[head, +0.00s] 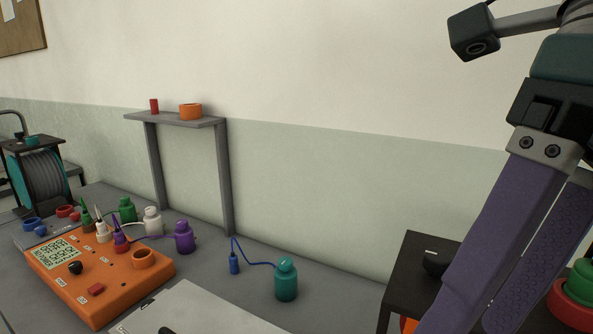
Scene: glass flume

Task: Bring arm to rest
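My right gripper (474,318) comes in from the upper right, large and close to the camera. Its two long purple fingers point down and left, and their tips run to or past the bottom edge. The textured inner face of the farther finger shows beside the nearer one, so the fingers are apart. I see nothing held between their visible parts. The gripper overlaps a dark box-like stand (408,270) in the picture; whether they touch I cannot tell. My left gripper is not in view.
An orange instrument (115,290) with plugged leads stands on the grey bench (225,275). Green, white and purple bottles stand behind it; a teal bottle (286,282) stands further right. A shelf (175,119) rises behind. A cable reel (42,178) is far left, red and green round parts (575,305) lower right.

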